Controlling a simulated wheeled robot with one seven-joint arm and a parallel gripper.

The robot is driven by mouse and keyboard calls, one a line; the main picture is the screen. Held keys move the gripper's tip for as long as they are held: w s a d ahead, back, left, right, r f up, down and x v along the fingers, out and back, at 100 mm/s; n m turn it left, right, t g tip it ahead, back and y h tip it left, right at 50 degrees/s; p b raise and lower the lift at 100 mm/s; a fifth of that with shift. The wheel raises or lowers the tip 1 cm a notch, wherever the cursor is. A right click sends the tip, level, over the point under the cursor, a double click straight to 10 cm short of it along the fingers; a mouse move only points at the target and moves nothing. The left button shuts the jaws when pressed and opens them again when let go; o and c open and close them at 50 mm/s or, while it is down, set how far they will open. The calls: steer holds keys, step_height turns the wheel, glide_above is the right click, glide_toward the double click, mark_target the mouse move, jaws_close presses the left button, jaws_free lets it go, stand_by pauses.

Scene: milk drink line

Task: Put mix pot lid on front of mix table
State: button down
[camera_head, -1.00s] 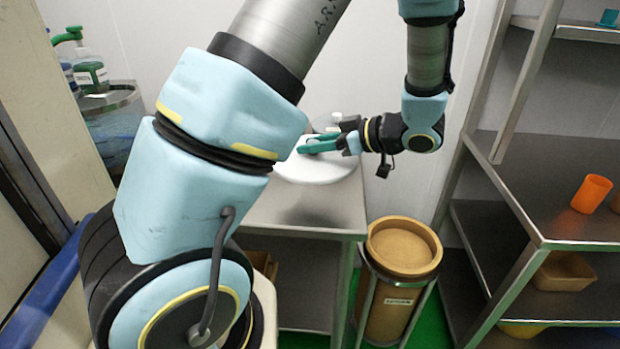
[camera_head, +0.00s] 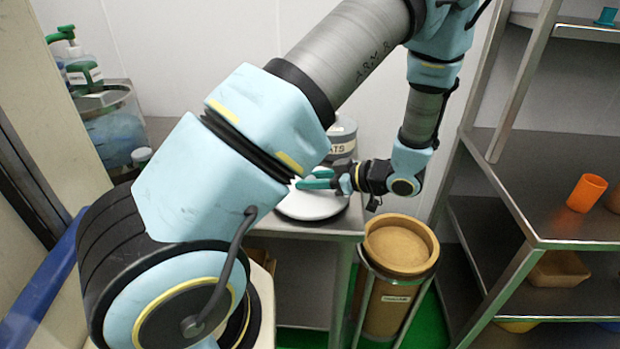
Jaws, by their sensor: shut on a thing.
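The mix pot lid, a white round disc (camera_head: 312,207), is over the front part of the steel mix table (camera_head: 342,229), near its right front corner. My gripper (camera_head: 316,180) comes in from the right with its green fingers shut on the lid at its top middle. The grip itself is small and partly hidden by my arm. I cannot tell whether the lid touches the tabletop or hangs just above it. My arm hides the left part of the table.
A grey container (camera_head: 342,138) with lettering ending in "ATS" stands behind the lid. A brown drum (camera_head: 398,245) stands right of the table. A steel shelf (camera_head: 520,190) at the right holds an orange cup (camera_head: 589,193). Pump bottles (camera_head: 84,70) are at the upper left.

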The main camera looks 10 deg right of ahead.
steer(key=shift+f, duration=0.1)
steer(key=c, duration=1)
jaws_free()
steer(key=o, duration=0.4)
steer(key=shift+o, duration=0.2)
